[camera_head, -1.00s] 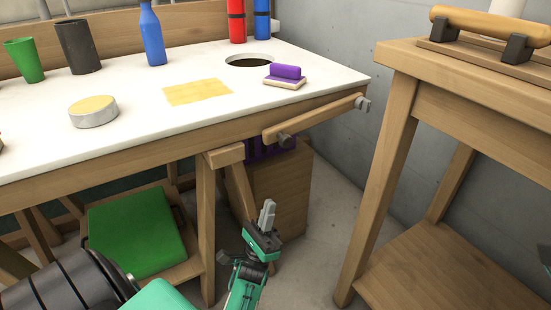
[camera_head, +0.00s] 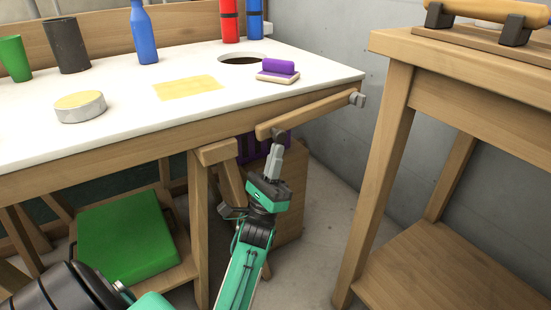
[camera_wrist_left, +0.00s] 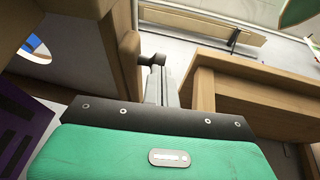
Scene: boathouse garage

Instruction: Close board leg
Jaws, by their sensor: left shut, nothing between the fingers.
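The board leg looks to be the wooden bar (camera_head: 318,114) under the right front edge of the white-topped table (camera_head: 130,122). It slants up to a grey fitting at its right end. A grey knob (camera_head: 276,133) shows under its left part. My left gripper (camera_head: 276,152) is shut and empty, fingers pointing up, tips just below the knob. My right gripper is not in view.
A wooden bench (camera_head: 395,130) stands on the right, with a floor gap between. A purple-handled block (camera_head: 278,70), a tin (camera_head: 80,107) and bottles stand on the white top. A green case (camera_head: 130,238) lies below. A wooden crate (camera_head: 290,190) stands behind my gripper.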

